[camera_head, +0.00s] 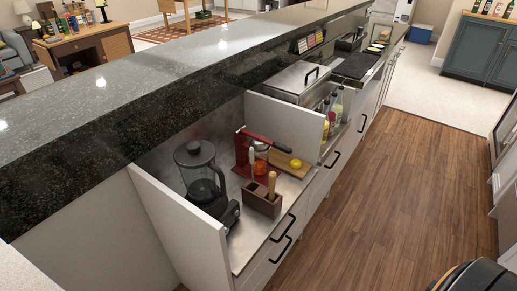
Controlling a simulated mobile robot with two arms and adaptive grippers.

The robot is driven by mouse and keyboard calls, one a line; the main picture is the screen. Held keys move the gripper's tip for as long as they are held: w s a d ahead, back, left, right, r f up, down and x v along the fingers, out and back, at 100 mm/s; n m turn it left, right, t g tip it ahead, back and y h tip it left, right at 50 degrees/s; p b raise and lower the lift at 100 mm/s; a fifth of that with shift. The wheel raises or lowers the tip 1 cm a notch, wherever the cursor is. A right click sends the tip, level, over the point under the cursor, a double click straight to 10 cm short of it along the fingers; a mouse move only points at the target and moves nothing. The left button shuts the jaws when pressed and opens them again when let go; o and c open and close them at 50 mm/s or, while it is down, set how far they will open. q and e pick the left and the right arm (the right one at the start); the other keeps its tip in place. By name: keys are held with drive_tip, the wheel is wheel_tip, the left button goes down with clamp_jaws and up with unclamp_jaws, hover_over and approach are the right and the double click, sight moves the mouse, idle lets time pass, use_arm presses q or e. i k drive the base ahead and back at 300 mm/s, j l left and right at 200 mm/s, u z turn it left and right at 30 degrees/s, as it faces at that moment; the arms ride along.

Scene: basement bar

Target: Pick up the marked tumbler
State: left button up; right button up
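I cannot make out a marked tumbler in the head view. No mark or highlight shows on any thing here. Neither of my grippers is in the picture. The steel work counter (247,240) below the raised bar holds a dark blender (202,178), a brown wooden holder (262,199) with upright tools and a red press (243,158). A yellow fruit (295,164) and an orange-red fruit (260,167) lie by the press. The area under the bar top is partly hidden.
The dark stone bar top (190,75) runs along the counter. White upright panels (180,230) divide the counter. Several bottles (332,108) stand past the second panel, beside a steel lidded bin (295,82). The wooden floor (400,185) is mostly clear. A dark rounded thing (478,277) shows bottom right.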

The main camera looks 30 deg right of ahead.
sight(260, 167)
drive_tip(key=i+l+u, duration=0.1)
drive_tip(key=l, duration=0.7)
drive_tip(key=i+l, duration=0.1)
drive_tip(key=l, duration=0.75)
drive_tip(key=i+l+u, duration=0.15)
drive_tip(key=l, duration=0.65)
